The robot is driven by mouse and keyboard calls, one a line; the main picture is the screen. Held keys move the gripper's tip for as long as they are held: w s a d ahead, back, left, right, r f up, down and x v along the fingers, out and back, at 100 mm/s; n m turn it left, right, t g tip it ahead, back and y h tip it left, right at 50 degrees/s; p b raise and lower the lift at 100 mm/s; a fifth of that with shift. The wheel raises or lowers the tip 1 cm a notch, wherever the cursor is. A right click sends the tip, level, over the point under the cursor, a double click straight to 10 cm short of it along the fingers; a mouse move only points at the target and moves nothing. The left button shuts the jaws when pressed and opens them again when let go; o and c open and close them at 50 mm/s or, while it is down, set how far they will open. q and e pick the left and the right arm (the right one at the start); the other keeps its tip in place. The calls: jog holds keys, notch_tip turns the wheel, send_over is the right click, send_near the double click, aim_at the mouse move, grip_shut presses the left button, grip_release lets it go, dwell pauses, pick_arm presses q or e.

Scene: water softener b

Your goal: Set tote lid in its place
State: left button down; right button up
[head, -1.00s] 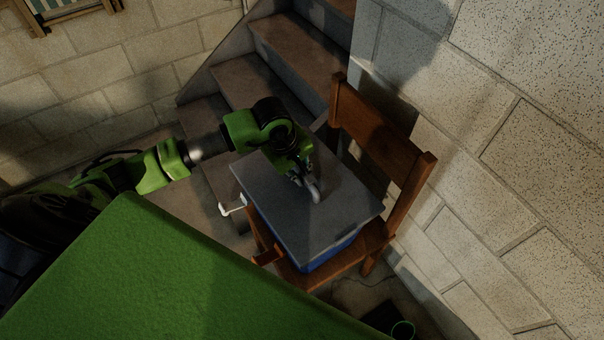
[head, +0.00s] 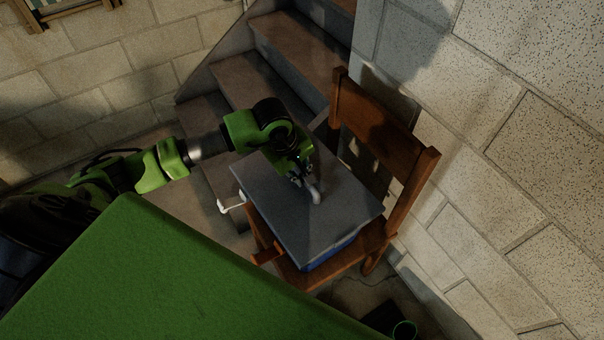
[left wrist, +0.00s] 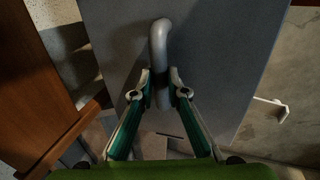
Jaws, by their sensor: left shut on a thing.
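The tote lid (head: 290,218) is a flat grey slab with a curved grey handle (head: 316,194). It is over the blue tote (head: 328,260) on the wooden chair, and hides most of it. A strip of blue shows under the lid's near right edge. I cannot tell whether the lid rests on the rim or is slightly above it. My left gripper (head: 305,178) is shut on the handle. In the left wrist view, the fingers (left wrist: 161,90) close around the handle (left wrist: 160,40), with the lid (left wrist: 220,50) behind. My right gripper is not in view.
The wooden chair (head: 385,135) has its back on the right, close to the block wall (head: 530,140). Stone steps (head: 270,80) rise behind. A large green surface (head: 150,280) fills the lower left. A small white bracket-like thing (head: 230,208) shows left of the lid.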

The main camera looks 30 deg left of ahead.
pick_arm(q)
jog(key=c, duration=1.9)
grip_release()
jog(key=shift+f, duration=0.1)
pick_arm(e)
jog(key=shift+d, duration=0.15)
pick_arm(q)
jog(key=v, duration=0.8)
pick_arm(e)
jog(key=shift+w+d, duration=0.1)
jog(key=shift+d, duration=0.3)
